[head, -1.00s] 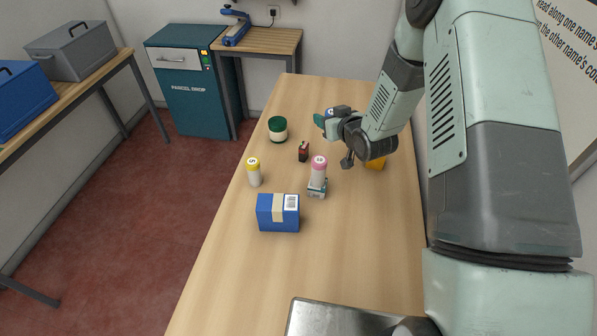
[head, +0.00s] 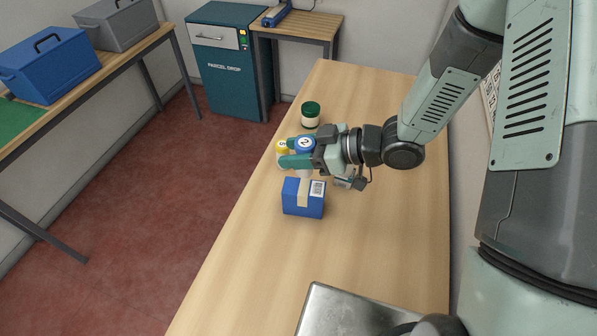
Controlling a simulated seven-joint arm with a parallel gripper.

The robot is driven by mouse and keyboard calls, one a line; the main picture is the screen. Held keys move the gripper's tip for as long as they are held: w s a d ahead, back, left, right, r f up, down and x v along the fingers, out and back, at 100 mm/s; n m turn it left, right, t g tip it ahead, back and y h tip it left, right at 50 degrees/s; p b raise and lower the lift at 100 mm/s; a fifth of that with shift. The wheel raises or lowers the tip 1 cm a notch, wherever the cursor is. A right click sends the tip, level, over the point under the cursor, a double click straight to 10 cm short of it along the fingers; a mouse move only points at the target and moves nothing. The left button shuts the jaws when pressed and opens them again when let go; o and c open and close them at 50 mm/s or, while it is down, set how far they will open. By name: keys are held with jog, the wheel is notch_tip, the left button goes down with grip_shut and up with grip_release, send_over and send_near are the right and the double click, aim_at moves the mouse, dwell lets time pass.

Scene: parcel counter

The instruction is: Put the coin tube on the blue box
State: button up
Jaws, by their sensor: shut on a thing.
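I cannot tell whether the tube touches the box. The box sits on the table and has a tan tape strip and a white barcode label on it. A yellow-capped tube (head: 282,146) stands just behind the fingers, partly covered by them.
A green-lidded jar (head: 310,115) stands farther back on the wooden table (head: 375,240). A metal tray (head: 340,312) lies at the front. The table's right side is clear.

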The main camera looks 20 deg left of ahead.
jog(key=shift+f, duration=2.75)
jog(key=shift+f, duration=0.2)
jog(key=o, duration=1.2)
jog(key=shift+r, duration=0.15)
